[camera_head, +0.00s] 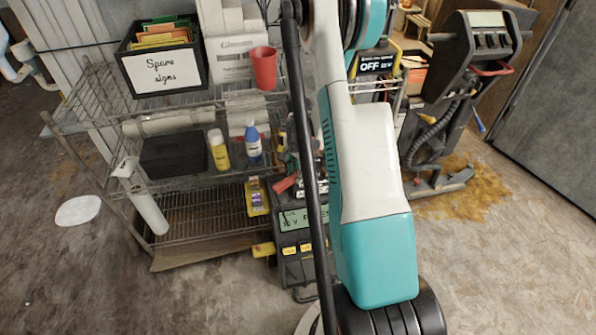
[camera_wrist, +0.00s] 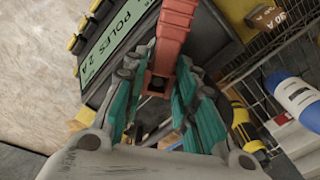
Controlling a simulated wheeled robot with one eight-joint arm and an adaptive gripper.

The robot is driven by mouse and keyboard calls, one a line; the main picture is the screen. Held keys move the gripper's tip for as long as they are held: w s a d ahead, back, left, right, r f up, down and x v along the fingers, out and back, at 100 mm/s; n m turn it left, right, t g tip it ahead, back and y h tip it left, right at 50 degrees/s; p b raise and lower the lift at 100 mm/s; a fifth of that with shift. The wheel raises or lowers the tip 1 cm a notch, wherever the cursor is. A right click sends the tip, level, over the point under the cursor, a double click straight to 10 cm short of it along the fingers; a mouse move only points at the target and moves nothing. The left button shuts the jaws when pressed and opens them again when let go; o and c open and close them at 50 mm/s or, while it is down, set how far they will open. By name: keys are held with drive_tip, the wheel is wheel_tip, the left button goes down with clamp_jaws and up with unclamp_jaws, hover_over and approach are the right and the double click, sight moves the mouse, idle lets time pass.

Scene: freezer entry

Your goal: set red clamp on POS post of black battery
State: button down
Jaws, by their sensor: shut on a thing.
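The red clamp (camera_wrist: 174,32) is between the teal-padded fingers of my gripper (camera_wrist: 156,82), which is shut on it; it points up and away in the wrist view. A dark box with a green label (camera_wrist: 118,38), seemingly the black battery, lies beyond and to the left of the fingers. In the head view this box (camera_head: 292,240) stands low beside the rack, partly behind my arm. A red piece, likely the clamp (camera_head: 284,184), shows just above it near my gripper (camera_head: 308,182). I cannot make out the POS post or whether the clamp touches it.
A wire rack (camera_head: 190,185) stands left of the box, with a yellow bottle (camera_head: 218,149), a blue bottle (camera_head: 253,143) and a red cup (camera_head: 263,68). A dark machine (camera_head: 440,110) stands right, by a brown floor stain. Floor at the front left is clear.

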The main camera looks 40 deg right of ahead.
drive_tip(key=shift+f, duration=0.3)
drive_tip(key=c, duration=1.2)
unclamp_jaws()
wheel_tip(320, 180, up, 12)
